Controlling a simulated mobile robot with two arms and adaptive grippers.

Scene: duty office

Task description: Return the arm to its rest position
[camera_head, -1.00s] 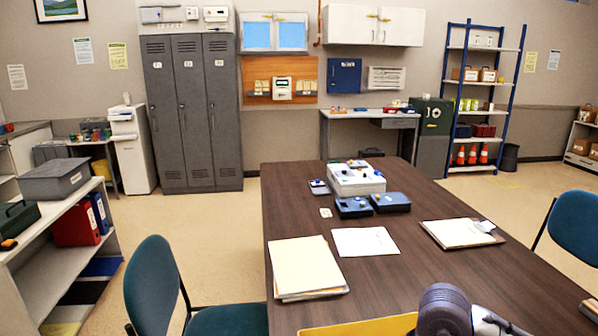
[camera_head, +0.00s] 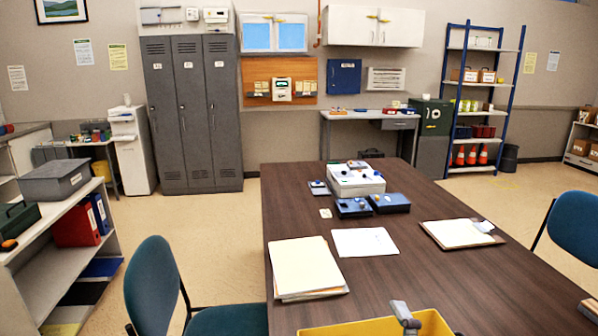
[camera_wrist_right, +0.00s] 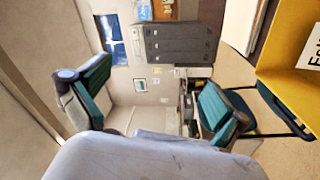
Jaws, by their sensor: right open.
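My right gripper (camera_wrist_right: 152,92) is open and empty in the right wrist view. Its two green-padded fingers stand wide apart with nothing between them. A yellow tray (camera_head: 360,328) shows at the bottom edge of the head view, on the near part of the dark table (camera_head: 450,275). A yellow container with a white label (camera_wrist_right: 285,85) also shows at the right of the wrist view, apart from the fingers. A small grey piece (camera_head: 403,312) overlaps the tray in the head view; I cannot tell what it is. My left gripper is out of view.
Folders (camera_head: 306,268), a paper sheet (camera_head: 364,242), a clipboard (camera_head: 458,234), blue boxes (camera_head: 389,202) and a white box (camera_head: 356,181) lie on the table. Chairs stand left (camera_head: 152,285) and right (camera_head: 572,235). A shelf unit (camera_head: 60,275) stands at the left.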

